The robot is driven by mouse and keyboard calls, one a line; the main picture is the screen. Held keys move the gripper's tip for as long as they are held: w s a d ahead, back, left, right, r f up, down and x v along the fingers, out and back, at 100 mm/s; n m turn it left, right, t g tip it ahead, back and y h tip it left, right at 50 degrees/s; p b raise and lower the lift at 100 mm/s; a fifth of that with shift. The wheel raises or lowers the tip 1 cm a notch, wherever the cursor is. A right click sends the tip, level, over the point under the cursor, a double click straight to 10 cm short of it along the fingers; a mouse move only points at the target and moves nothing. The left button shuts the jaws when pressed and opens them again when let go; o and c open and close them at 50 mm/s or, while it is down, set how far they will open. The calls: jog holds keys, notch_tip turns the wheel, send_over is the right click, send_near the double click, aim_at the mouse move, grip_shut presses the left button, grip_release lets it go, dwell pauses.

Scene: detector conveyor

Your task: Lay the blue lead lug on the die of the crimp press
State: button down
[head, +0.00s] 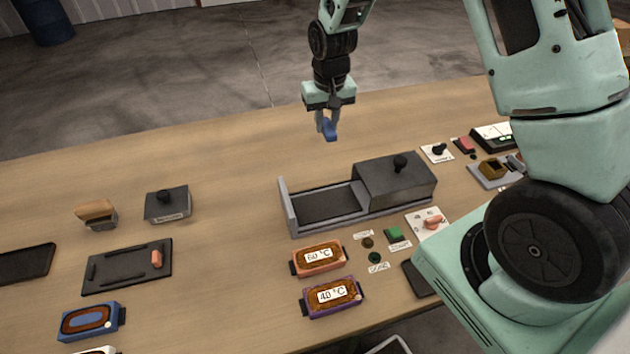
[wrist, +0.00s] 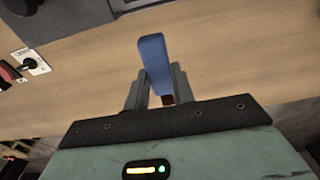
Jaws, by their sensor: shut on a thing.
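My gripper (head: 328,122) is shut on the blue lead lug (head: 330,131) and holds it in the air above the back of the table, behind the grey conveyor unit. In the wrist view the blue lug (wrist: 155,62) stands out between the two fingers, with a small brown part at its lower end. The crimp press is not clearly identifiable; a small grey device with a brass-coloured block (head: 493,168) at the right of the table, partly behind my arm, may be it.
The grey conveyor unit (head: 395,183) with a black knob stands mid-table. Two labelled packs (head: 319,258) (head: 331,296), buttons and a dial lie in front. A black tray (head: 127,268) and a knobbed grey block (head: 167,204) are at left. The table's back strip is clear.

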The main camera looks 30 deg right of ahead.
aim_at(324, 124)
jog(key=f+b, duration=0.3)
jog(key=shift+w+a+f, duration=0.2)
jog(key=shift+w+f, duration=0.1)
jog(key=shift+f, duration=6.15)
jog(key=shift+f, duration=0.2)
jog(key=c, duration=1.2)
grip_release()
jog(key=shift+r, duration=0.15)
